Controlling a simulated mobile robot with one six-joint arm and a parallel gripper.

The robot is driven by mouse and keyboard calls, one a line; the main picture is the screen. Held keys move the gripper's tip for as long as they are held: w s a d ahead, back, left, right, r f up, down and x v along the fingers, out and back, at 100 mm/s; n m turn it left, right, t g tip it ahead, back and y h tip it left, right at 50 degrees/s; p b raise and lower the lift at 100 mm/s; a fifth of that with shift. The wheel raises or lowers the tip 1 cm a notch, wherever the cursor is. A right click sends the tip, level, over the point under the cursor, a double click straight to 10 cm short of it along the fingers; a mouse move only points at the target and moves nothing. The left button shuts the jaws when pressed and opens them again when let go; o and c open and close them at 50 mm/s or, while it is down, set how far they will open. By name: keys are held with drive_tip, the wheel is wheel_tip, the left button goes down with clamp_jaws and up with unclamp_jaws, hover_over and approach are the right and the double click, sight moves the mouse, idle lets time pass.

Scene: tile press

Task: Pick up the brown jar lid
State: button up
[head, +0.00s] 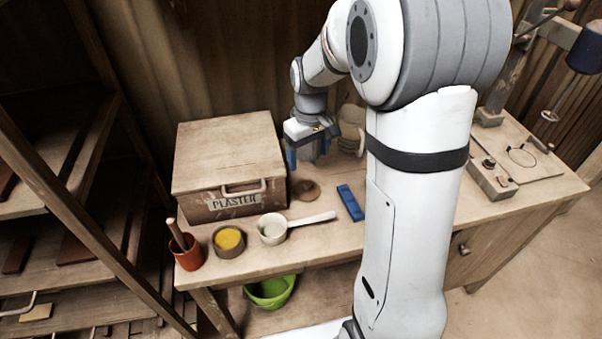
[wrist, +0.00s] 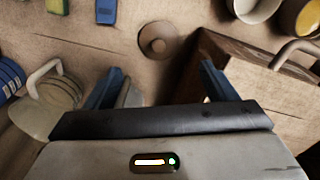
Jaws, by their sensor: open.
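The brown jar lid (head: 307,190) is a small round disc lying flat on the workbench, just right of the plaster box's front corner. In the wrist view the lid (wrist: 158,40) shows a raised round centre and lies beyond the fingertips, roughly midway between them. My gripper (head: 308,154) hangs above the bench, behind and above the lid, with its blue fingers pointing down. In the wrist view my gripper (wrist: 159,74) has its fingers spread apart with nothing between them.
A wooden plaster box (head: 228,165) stands close left of the lid. A blue block (head: 350,203) lies to its right. In front are a ladle (head: 305,220), a bowl of yellow powder (head: 229,254) and a red cup (head: 188,258). A lidded pot (wrist: 45,110) stands beside my gripper.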

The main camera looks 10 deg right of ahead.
sight(307, 183)
drive_tip(key=f, duration=0.8)
drive_tip(key=w+f, duration=0.1)
drive_tip(key=f, duration=0.3)
drive_tip(key=shift+f+p, duration=0.4)
drive_tip(key=c, duration=0.7)
drive_tip(key=shift+r, duration=0.1)
